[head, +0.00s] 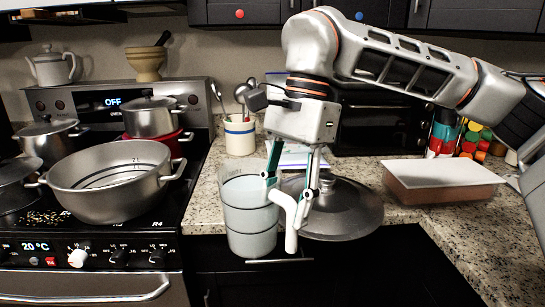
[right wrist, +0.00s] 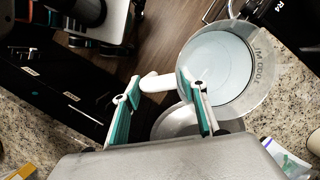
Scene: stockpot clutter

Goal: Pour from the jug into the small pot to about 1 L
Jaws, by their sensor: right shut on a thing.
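The clear jug (head: 249,215) holds pale liquid and hangs upright at the counter's front edge; it also shows in the right wrist view (right wrist: 268,68). My right gripper (head: 291,186) is shut on its white handle (head: 292,238), right of the jug body. In the right wrist view, the fingers (right wrist: 160,95) flank the handle. A wide open steel pot (head: 85,207) with dark lines inside sits on the stove, left of the jug. A smaller lidded pot (head: 149,121) stands behind it. I cannot tell which is the small pot. Teal parts in the right wrist view seem to be my left gripper (right wrist: 100,44).
A large grey lid (head: 345,215) lies on the counter behind the gripper. A utensil crock (head: 240,137) and covered container (head: 440,188) stand on the counter.

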